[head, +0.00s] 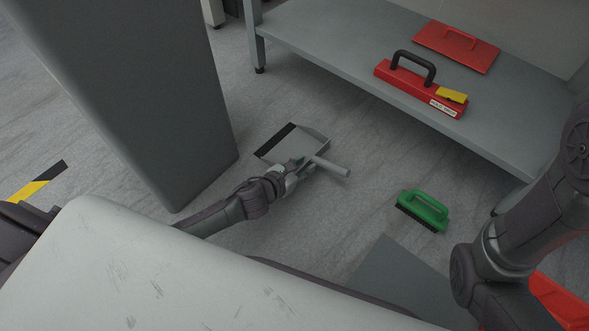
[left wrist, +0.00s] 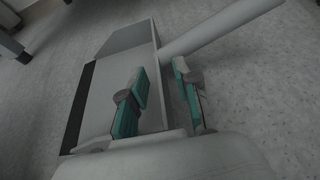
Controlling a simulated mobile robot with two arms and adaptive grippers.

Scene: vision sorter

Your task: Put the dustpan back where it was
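The grey dustpan (head: 294,144) with a dark front lip and a pale round handle (head: 331,167) is at floor level beside the dark grey column; I cannot tell whether it touches the floor. My left gripper (head: 303,164) is at the pan's near rear edge, close to the handle. In the left wrist view, the teal-padded fingers of the left gripper (left wrist: 160,92) stand apart, one over the pan (left wrist: 108,90) and one outside its wall. A gap shows between them. My right arm shows at the right of the head view, but its gripper is out of sight.
A green brush (head: 423,211) lies on the floor to the right. A grey low shelf (head: 335,52) holds a red toolbox-like case (head: 420,88) and a red flat lidded piece (head: 456,45). The dark grey column (head: 140,90) stands left of the dustpan. Floor between dustpan and brush is clear.

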